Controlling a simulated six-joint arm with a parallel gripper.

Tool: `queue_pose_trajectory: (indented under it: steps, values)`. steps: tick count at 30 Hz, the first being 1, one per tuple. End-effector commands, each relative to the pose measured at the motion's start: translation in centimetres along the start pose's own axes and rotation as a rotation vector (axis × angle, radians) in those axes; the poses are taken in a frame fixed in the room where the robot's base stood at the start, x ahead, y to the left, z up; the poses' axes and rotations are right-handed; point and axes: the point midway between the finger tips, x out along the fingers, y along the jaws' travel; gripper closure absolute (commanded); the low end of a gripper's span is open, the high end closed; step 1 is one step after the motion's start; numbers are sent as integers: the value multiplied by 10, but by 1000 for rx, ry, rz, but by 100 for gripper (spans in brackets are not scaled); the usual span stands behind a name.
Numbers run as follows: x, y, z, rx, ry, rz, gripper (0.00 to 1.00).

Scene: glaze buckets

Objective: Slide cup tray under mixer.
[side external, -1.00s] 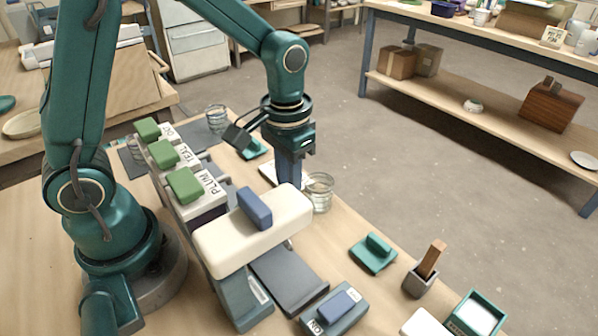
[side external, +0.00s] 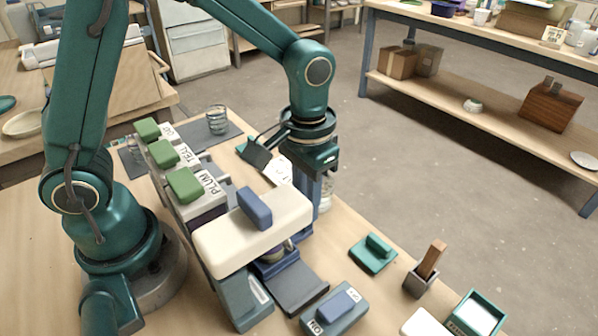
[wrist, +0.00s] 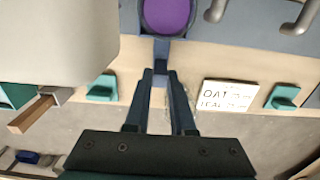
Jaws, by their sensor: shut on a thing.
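The mixer has a cream head (side external: 250,228) with a blue knob on top, above a dark flat base plate (side external: 298,286). A blue cup tray (side external: 275,264) with a cup on it shows at the plate, partly under the head, which hides part of it. In the wrist view the cup (wrist: 167,14) holds purple glaze, and the mixer head is close on the left. My gripper (wrist: 160,74) is shut on the tray's narrow blue handle. In the side view its fingers reach down behind the head, their tips mostly hidden.
Green-levered dispensers (side external: 184,183) stand left of the mixer. A switch box (side external: 335,308) sits in front. A glass jar (side external: 326,192) is just behind my gripper, and a label card (wrist: 226,95) lies nearby. A teal block (side external: 373,252) lies to the right.

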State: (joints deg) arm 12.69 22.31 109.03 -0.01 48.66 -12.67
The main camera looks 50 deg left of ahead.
Motion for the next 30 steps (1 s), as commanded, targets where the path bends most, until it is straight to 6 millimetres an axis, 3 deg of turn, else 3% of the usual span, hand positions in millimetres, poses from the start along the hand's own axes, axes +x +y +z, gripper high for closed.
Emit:
queue_pose_trajectory:
  steps: [7, 30]
  values:
    - [-1, 4, -1, 1, 3, 1, 100]
    - [-1, 49, -1, 0, 4, 2, 100]
